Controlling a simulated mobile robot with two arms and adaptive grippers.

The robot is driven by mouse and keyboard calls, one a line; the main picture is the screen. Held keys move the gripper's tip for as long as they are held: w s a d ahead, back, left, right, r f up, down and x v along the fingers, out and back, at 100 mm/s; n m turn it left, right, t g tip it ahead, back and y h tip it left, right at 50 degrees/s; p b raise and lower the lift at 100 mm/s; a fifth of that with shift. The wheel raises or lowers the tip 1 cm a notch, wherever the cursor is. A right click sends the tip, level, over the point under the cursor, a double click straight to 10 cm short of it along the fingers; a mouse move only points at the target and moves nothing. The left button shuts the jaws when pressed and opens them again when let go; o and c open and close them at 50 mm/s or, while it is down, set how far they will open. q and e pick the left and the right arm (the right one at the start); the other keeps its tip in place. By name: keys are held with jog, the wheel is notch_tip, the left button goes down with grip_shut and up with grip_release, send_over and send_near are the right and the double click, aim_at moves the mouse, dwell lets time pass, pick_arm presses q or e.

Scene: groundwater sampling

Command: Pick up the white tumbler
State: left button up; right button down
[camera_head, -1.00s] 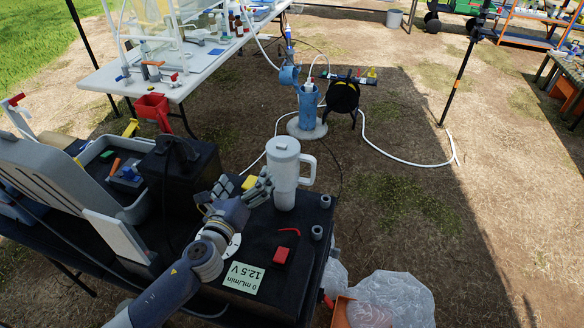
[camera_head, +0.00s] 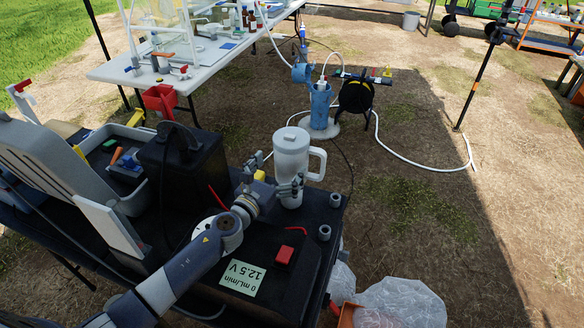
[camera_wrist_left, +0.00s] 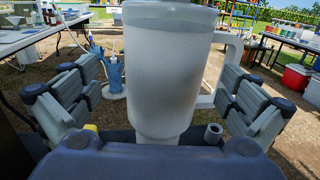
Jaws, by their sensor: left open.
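The white tumbler (camera_head: 290,157) stands upright on the black table at its far right end, its handle to the right. It has a lid and a tapered lower part. My left gripper (camera_head: 274,177) is at the tumbler, with a finger on either side of its lower body. In the left wrist view the tumbler (camera_wrist_left: 165,75) fills the middle between the open fingers (camera_wrist_left: 150,98). Gaps show between both fingers and the tumbler, and the handle is behind the right finger. My right gripper is not in view.
A red button (camera_head: 284,255) and a label (camera_head: 242,277) lie in front of the tumbler. Small grey cylinders (camera_head: 324,232) stand to its right. A black box (camera_head: 184,165) and a grey tray are to the left. A clear plastic bag (camera_head: 400,303) is beyond the table's edge.

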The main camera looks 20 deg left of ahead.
pick_arm(q)
jog(key=w, duration=0.1)
jog(key=w+d, duration=0.1)
jog(key=w, duration=0.3)
jog(key=shift+d+f, duration=0.15)
jog(key=shift+d, duration=0.15)
jog(key=c, duration=1.4)
